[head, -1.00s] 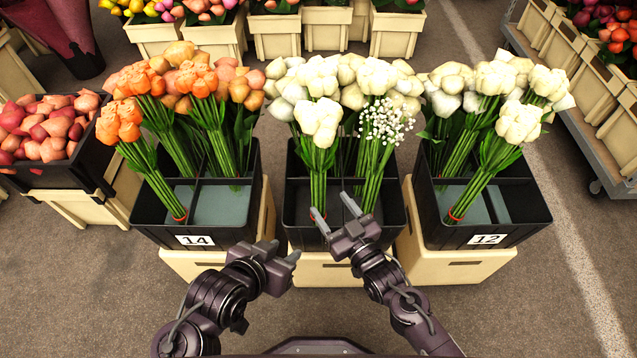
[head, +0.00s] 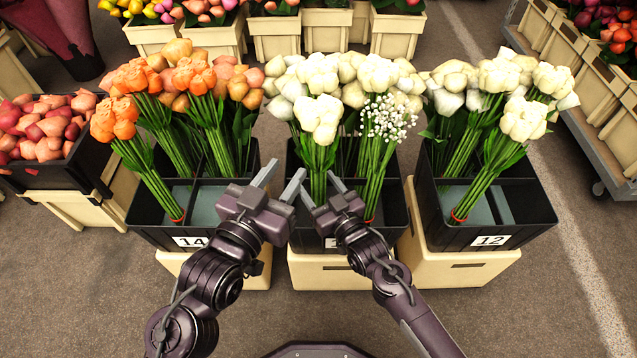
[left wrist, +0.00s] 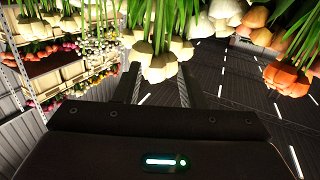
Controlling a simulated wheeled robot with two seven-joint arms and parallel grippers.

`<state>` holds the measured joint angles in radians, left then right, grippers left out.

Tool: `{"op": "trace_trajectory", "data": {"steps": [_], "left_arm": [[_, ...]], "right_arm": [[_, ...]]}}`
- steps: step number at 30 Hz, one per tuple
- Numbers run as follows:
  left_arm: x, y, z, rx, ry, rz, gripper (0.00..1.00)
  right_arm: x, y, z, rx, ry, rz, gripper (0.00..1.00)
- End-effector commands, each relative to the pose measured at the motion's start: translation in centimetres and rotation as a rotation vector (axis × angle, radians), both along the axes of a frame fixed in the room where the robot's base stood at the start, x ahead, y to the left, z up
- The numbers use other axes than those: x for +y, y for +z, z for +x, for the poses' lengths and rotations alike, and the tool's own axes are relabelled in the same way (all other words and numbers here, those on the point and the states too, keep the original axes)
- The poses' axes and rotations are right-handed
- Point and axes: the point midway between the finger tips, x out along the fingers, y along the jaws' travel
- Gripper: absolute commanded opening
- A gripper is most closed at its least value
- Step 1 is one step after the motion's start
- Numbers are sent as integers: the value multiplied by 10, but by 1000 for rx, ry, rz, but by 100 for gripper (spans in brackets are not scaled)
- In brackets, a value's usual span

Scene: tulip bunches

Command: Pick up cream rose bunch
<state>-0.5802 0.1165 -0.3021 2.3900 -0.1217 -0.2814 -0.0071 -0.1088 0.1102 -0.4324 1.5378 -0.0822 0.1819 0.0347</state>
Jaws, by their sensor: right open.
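The cream rose bunch (head: 319,122) appears to be the front one in the middle black crate (head: 393,243); similar pale bunches stand close behind it. Its green stems go down into the crate. My left gripper (head: 279,180) is open, at the left front of the stems, apart from them in the head view. In the left wrist view the open fingers (left wrist: 158,82) point toward a cream bunch (left wrist: 160,64), which shows between their tips, upside down. My right gripper (head: 320,189) is open in front of the same stems. Whether it touches them I cannot tell. Both grippers are empty.
A bunch with small white blossoms (head: 386,118) stands just right of the cream one. The left crate (head: 150,228) holds orange bunches (head: 112,118); the right crate (head: 530,220) holds more white ones (head: 524,120). Crate walls and dividers surround the stems. The floor in front is clear.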

Motion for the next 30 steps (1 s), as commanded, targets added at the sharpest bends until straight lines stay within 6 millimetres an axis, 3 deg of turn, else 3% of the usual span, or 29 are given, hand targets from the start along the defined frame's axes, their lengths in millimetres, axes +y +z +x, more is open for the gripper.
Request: {"op": "trace_trajectory", "data": {"steps": [4,11,24,30], "left_arm": [[0,11,2,-46,3,-19,36],[0,12,2,-51,3,-21,36],[0,12,1,-49,2,-20,36],[0,11,1,-49,2,-20,36]], "right_arm": [[3,0,4,-1,1,0,61],[3,0,4,0,1,0,61],[3,0,4,0,0,0,5],[3,1,5,-3,0,1,3]]}}
